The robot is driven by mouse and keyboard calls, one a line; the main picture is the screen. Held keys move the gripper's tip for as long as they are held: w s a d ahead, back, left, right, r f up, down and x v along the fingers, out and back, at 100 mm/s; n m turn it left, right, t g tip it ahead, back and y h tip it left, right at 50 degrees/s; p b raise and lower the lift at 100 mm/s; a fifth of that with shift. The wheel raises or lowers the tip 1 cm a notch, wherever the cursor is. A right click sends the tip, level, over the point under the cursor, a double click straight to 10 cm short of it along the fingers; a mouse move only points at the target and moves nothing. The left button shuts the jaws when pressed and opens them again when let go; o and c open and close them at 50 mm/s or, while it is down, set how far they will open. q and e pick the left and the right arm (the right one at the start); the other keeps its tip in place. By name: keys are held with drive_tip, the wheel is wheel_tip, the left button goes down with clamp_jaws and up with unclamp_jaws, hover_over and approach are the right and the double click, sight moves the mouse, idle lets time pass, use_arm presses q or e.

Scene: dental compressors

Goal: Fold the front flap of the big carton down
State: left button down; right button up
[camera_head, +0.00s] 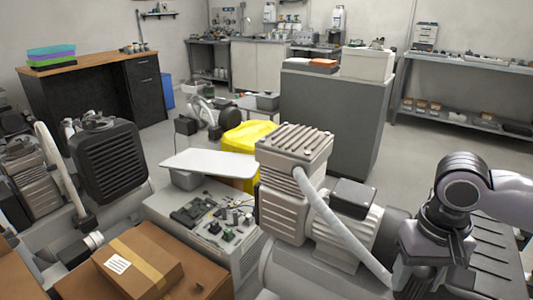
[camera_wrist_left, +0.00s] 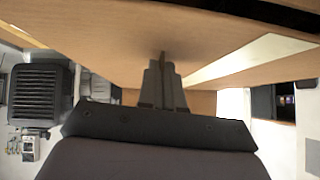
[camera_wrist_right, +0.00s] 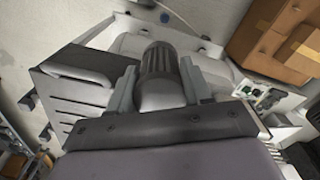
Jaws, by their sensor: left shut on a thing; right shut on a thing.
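Brown cardboard fills the upper part of the left wrist view (camera_wrist_left: 95,40), with a pale tape strip across it. I take it as part of the big carton. My left gripper (camera_wrist_left: 162,62) has its fingers together with their tips at this cardboard, shut on its edge; the pinched part is mostly hidden. In the head view, brown cardboard (camera_head: 208,279) shows at the bottom left, under a smaller taped carton (camera_head: 138,262). My left gripper is outside that view. My right gripper (camera_head: 430,255) is at the right, with its fingers around a dark ribbed cylinder (camera_wrist_right: 160,60).
A beige compressor (camera_head: 292,165) with a grey hose stands between the cartons and my right arm. A white unit with small parts on top (camera_head: 205,215) stands behind the cartons. A black finned unit (camera_head: 110,160) is at the left. Open floor (camera_head: 420,155) shows at the right back.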

use_arm(q)
drive_tip(key=shift+s+a+f, duration=0.25)
drive_tip(key=shift+s+a, duration=0.05)
drive_tip(key=shift+s, duration=0.05)
drive_tip(key=c, duration=1.3)
unclamp_jaws()
drive_tip(key=shift+f, duration=0.1)
use_arm(e)
drive_tip(key=shift+a, duration=0.1)
use_arm(q)
drive_tip(key=shift+w+d, duration=0.1)
drive_tip(key=shift+d, duration=0.1)
use_arm(e)
drive_tip(key=shift+r, duration=0.2)
